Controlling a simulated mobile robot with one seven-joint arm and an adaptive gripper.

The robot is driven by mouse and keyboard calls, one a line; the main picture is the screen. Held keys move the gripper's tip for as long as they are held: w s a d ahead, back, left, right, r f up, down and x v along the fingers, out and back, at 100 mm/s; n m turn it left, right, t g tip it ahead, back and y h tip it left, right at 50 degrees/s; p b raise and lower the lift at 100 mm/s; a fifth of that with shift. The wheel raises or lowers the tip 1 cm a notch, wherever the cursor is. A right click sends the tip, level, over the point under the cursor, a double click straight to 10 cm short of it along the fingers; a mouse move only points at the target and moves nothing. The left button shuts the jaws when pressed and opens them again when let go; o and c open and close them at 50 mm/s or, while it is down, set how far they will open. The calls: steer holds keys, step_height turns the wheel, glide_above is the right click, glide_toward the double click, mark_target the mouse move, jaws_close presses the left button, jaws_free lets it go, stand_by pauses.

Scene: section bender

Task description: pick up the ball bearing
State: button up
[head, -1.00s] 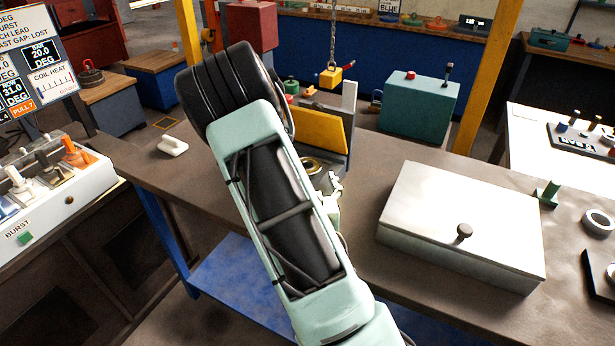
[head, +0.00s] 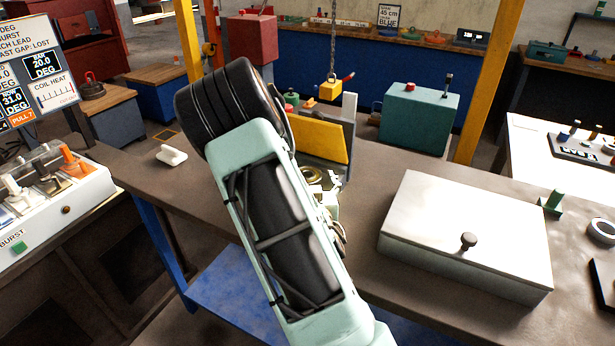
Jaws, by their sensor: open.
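A round brass-coloured ring with a dark centre (head: 311,175) shows just right of my arm, in front of the yellow plate; it looks like the ball bearing, but it is partly hidden. My gripper (head: 336,184) is mostly hidden behind my own pale green arm; only pale parts of it show beside the ring. It is open. I cannot tell whether its fingers are around the ring or beside it. No held object shows.
A yellow plate (head: 320,139) stands upright behind the ring. A white lidded box (head: 465,225) fills the bench (head: 390,175) to the right. A grey-white ring (head: 602,229) lies at far right. A white handle-like piece (head: 171,155) lies left. A yellow block (head: 331,90) hangs from a chain.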

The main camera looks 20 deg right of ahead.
steer(key=shift+c, duration=0.4)
steer(key=c, duration=1.7)
steer(key=shift+c, duration=0.2)
steer(key=shift+w+r, duration=0.1)
steer(key=shift+r, duration=0.1)
